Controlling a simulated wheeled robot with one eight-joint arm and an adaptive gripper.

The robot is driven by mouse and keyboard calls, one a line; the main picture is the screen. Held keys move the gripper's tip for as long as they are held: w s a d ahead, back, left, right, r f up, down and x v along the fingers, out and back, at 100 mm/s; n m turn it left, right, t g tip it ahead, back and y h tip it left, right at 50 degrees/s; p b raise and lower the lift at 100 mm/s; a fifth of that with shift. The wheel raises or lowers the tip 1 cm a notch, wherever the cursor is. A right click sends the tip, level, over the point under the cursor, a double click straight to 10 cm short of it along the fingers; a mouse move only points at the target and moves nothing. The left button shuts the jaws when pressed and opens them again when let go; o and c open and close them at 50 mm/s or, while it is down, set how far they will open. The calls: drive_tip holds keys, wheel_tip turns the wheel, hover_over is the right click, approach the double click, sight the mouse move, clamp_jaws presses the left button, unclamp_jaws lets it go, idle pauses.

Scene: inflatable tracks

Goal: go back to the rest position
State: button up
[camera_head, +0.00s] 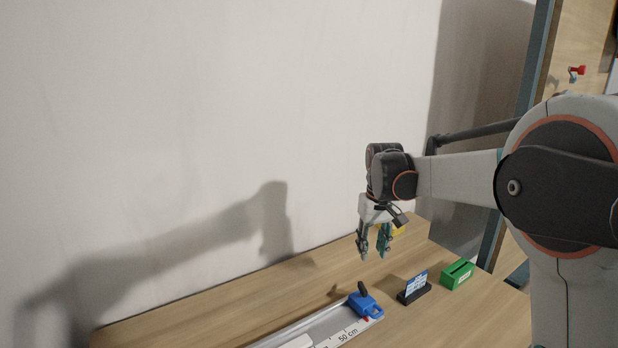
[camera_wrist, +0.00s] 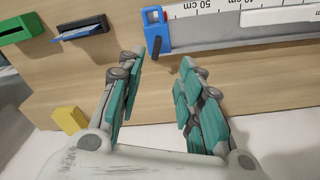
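My gripper (camera_head: 374,256) hangs from my arm above the far part of the wooden table (camera_head: 225,311), near the white wall. Its teal-padded fingers point down and stand apart.
A measuring rail with a blue end piece (camera_head: 365,304) lies at the table's front. A black holder with a blue-white card (camera_head: 414,290) and a green box (camera_head: 457,275) stand to its right. A yellow block (camera_wrist: 69,119) lies near the wall.

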drive_tip(key=s+r+t, duration=0.2)
drive_tip(key=s+r, duration=0.2)
drive_tip(key=s, duration=0.5)
drive_tip(key=s+r+t, duration=0.1)
drive_tip(key=s+r, duration=0.2)
drive_tip(key=s, duration=0.5)
drive_tip(key=s+d+f+m+t, duration=0.1)
drive_tip(key=s+f+t, duration=0.2)
drive_tip(key=s, duration=1.2)
wheel_tip(320, 180, down, 2)
drive_tip(key=shift+s+d+m, duration=0.15)
drive_tip(key=shift+s+m, duration=0.1)
drive_tip(key=shift+m, duration=0.05)
